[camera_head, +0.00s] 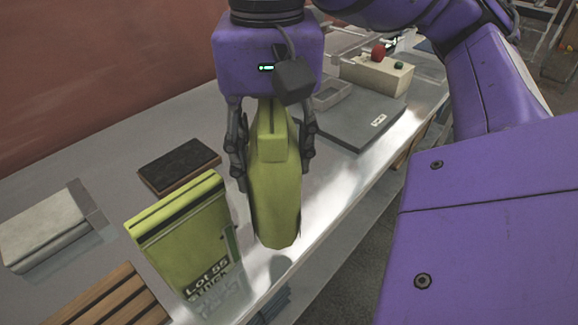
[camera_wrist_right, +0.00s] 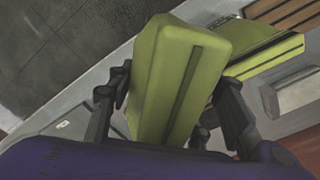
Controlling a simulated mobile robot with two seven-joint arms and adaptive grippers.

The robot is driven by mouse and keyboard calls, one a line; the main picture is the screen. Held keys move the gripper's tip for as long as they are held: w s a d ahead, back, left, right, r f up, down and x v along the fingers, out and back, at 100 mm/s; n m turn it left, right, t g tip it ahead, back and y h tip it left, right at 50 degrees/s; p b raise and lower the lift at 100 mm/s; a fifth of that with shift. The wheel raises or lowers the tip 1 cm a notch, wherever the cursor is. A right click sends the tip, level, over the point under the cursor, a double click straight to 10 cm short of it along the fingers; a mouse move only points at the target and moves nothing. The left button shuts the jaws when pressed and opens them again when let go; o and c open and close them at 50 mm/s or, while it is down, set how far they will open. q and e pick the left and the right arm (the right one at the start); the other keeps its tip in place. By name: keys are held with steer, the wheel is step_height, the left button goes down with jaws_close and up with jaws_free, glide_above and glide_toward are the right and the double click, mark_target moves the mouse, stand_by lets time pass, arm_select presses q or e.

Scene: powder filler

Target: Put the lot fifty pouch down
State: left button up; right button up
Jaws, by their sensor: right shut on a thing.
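My right gripper (camera_head: 270,140) is shut on a yellow-green pouch (camera_head: 272,200), gripping it near its top. The held pouch hangs upright over the grey table, close to its front edge, with a dark shadow below it. No label shows on its visible side, so I cannot tell its lot. It also shows in the wrist view (camera_wrist_right: 180,80), between the fingers of the right gripper (camera_wrist_right: 168,98). A second yellow-green pouch (camera_head: 180,228) stands on the table to the left; its print seems to read "Lot 55". My left gripper is not in view.
A dark flat block (camera_head: 180,165) lies behind the standing pouch. A grey-white box (camera_head: 45,230) and a slatted wooden rack (camera_head: 115,300) are at the left. A dark plate (camera_head: 350,125) and a control box with a red button (camera_head: 378,52) are behind right.

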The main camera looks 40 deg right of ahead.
steer(key=w+d+f, duration=0.5)
steer(key=w+f, duration=0.3)
steer(key=f, duration=0.3)
steer(key=shift+f, duration=0.1)
steer(key=o, duration=1)
steer(key=shift+f+b, duration=0.1)
steer(key=shift+b, duration=0.2)
steer(key=o, duration=0.4)
